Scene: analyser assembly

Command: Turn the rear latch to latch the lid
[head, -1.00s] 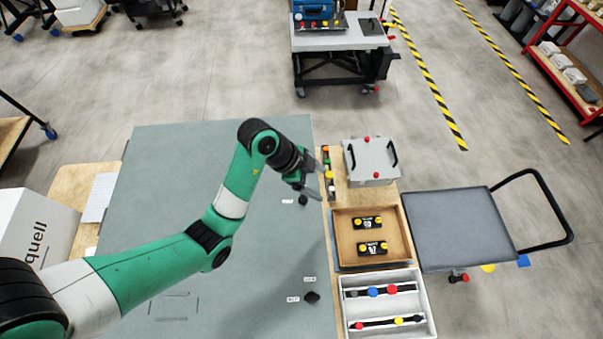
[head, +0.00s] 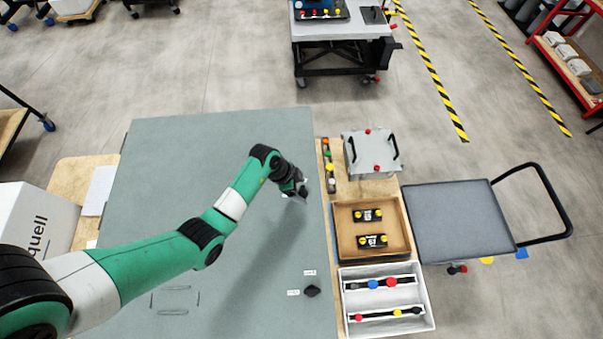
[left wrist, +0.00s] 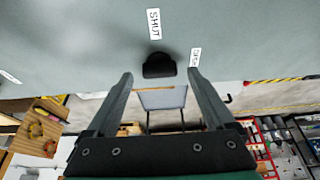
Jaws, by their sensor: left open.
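The lid (head: 190,150) is a large flat grey-green panel. The rear latch is a small black knob (left wrist: 158,66) near the lid's right edge, with a SHUT label (left wrist: 153,23) and a second, partly hidden label (left wrist: 195,57) beside it. My left gripper (head: 301,195) is over the rear latch and hides it in the head view. In the left wrist view the open fingers (left wrist: 159,75) stand on either side of the latch; whether they touch it I cannot tell. A second black latch (head: 312,291) with two labels sits nearer the front. My right gripper is not in view.
Right of the lid are a strip of coloured knobs (head: 329,165), a grey box with black handles (head: 372,153), a wooden tray (head: 341,243) with two black parts, and a white tray (head: 386,300). A grey cart (head: 455,220) stands further right. The lid's middle is bare.

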